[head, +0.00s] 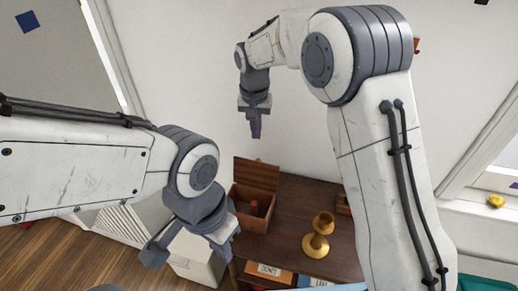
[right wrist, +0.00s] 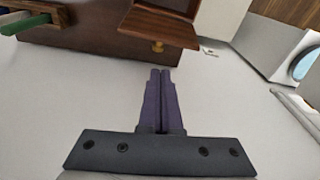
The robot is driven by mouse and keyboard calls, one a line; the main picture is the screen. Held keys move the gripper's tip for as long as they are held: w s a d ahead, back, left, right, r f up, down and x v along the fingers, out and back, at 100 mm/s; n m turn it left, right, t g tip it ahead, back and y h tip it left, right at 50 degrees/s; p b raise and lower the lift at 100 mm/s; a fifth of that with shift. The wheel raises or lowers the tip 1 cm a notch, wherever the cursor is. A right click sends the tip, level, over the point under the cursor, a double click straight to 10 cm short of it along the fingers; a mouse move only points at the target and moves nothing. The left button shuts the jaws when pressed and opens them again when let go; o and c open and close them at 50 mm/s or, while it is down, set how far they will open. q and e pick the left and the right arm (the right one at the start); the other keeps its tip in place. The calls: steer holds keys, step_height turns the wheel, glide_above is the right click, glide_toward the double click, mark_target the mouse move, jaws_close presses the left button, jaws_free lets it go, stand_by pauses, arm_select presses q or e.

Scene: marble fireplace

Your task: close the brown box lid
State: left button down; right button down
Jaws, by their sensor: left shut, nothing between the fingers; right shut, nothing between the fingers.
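The brown box (head: 247,220) stands at the left back of a dark wooden table. Its lid (head: 257,175) is raised and leans back toward the wall.
Books (head: 270,272) lie below the tabletop. A white cabinet (head: 195,268) is at lower left. My right arm covers the table's right side. A wall rises behind.

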mark_target(257, 172)
steer(key=w+d+f+m+p, duration=0.25)
steer(key=w+f, duration=0.35)
steer(key=f, duration=0.6)
steer(key=shift+s+a+r+n+p, duration=0.15)
steer(key=shift+s+a+p, duration=0.05)
steer(key=shift+s+p, duration=0.3)
steer(key=shift+s+a+r+n+p, duration=0.15)
steer(key=shift+s+a+p, duration=0.15)
steer(key=shift+s, duration=0.35)
steer(key=shift+s+a+r+n+p, duration=0.1)
steer(key=shift+s+a+n+p, duration=0.05)
steer(key=shift+s+p, duration=0.4)
